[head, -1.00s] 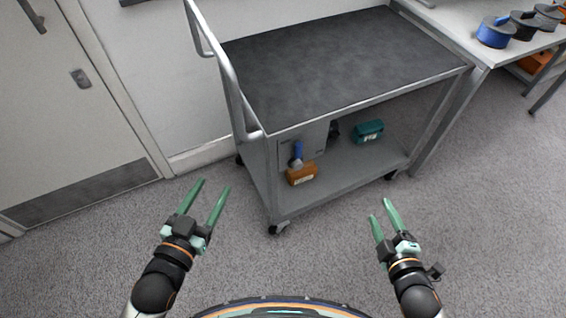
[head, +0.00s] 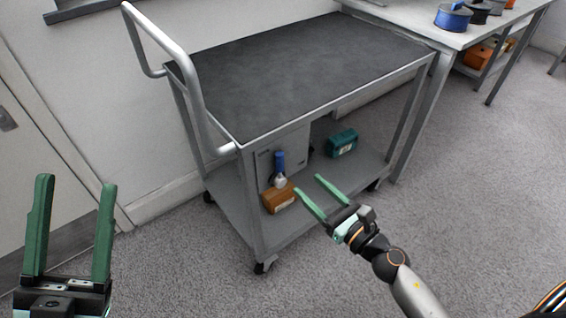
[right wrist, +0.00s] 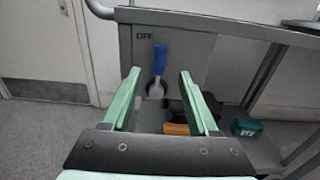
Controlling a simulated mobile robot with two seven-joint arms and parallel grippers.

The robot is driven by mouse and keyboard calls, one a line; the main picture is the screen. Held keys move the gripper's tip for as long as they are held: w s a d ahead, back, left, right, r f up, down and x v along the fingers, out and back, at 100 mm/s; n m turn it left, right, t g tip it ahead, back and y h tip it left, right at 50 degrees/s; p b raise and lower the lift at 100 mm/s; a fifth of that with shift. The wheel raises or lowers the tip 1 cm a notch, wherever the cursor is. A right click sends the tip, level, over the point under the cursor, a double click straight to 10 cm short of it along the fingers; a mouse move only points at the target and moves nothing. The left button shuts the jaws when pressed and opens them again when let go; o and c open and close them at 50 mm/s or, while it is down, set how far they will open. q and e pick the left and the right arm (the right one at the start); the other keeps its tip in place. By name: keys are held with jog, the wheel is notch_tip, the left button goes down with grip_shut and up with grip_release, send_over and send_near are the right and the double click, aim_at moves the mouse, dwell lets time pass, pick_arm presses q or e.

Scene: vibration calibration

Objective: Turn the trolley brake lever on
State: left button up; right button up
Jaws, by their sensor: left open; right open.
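The grey trolley (head: 300,70) stands against the wall with a dark top and a tubular push handle at its left end. Its brake lever has a blue grip (head: 279,160) on a grey panel (head: 265,165) under the top. In the right wrist view the blue lever (right wrist: 160,58) points upward, beside the marking "OFF" on the panel. My right gripper (head: 307,190) is open and empty, in front of the lower shelf and short of the lever. In its wrist view the lever shows between the fingers, farther away. My left gripper (head: 75,210) is open and empty at lower left, away from the trolley.
An orange-brown box (head: 278,197) and a teal box (head: 341,143) are on the trolley's lower shelf. A table (head: 420,25) with blue and dark round items stands at the right. A door (head: 30,150) is at left. Grey floor in front is clear.

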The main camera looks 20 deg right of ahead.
aim_at(282, 161)
jog(key=p+x, duration=0.1)
jog(key=x, duration=0.7)
jog(key=shift+w+a, duration=0.1)
jog(key=shift+w, duration=0.2)
pick_arm(q)
jog(key=w+f+n+y, duration=0.5)
jog(key=f+y, duration=0.1)
jog(key=f, duration=0.1)
jog(key=shift+w+a+f+g, duration=0.15)
jog(key=shift+a+g, duration=0.25)
jog(key=shift+a, duration=0.05)
pick_arm(e)
jog(key=shift+w+a, duration=0.25)
jog(key=shift+w, duration=0.4)
grip_shut()
jog(key=shift+f, duration=0.1)
